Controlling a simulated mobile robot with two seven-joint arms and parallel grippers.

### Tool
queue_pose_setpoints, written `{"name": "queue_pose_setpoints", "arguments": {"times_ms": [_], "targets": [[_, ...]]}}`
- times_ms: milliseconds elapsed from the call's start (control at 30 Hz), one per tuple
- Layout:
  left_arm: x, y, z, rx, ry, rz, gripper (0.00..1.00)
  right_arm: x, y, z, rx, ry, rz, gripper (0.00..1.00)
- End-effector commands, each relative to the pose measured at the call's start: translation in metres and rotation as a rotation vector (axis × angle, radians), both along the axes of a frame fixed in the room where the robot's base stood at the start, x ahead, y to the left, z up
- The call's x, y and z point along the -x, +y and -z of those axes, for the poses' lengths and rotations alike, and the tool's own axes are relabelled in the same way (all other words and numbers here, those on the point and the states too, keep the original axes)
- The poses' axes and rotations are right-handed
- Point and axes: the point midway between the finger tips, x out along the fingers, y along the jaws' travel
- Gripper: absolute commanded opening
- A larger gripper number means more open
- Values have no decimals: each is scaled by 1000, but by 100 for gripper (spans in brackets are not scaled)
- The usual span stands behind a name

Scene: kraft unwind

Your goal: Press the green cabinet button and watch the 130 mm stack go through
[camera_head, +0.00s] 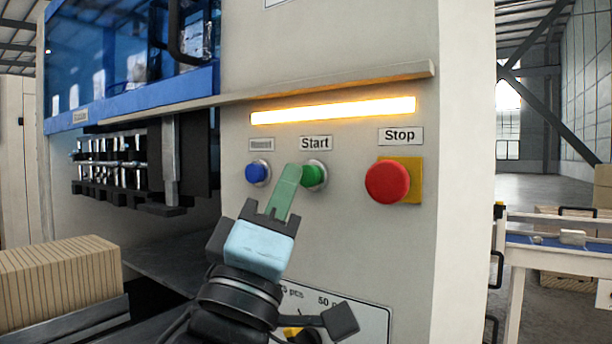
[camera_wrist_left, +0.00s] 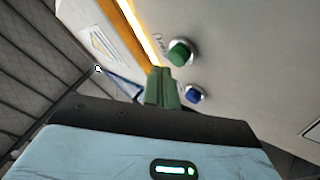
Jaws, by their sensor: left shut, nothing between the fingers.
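The green button (camera_head: 314,177) sits under the word "Start" on the beige cabinet face (camera_head: 350,240). My left gripper (camera_head: 298,170) is shut and empty. In the head view its green fingertips reach up to the left edge of the green button and overlap it; I cannot tell whether they touch. In the left wrist view the green button (camera_wrist_left: 180,52) shows just above and right of the shut fingertips (camera_wrist_left: 160,72), apart from them in the picture. The stack of tan boards (camera_head: 60,280) stands upright in a row on a grey tray at the lower left. My right gripper is not in view.
A blue button (camera_head: 257,172) is left of the green one, and a red Stop button (camera_head: 388,182) on a yellow plate is to the right. A lit strip (camera_head: 335,110) and a ledge (camera_head: 300,86) run above. A conveyor table (camera_head: 560,243) stands at the right.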

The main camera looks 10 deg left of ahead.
Motion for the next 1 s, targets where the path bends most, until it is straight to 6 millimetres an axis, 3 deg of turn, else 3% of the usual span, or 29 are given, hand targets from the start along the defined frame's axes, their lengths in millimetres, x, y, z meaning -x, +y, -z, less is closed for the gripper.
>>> {"name": "queue_pose_setpoints", "arguments": {"times_ms": [1000], "targets": [[-8, -3, 0, 0, 0, 0, 0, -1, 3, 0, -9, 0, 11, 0]]}}
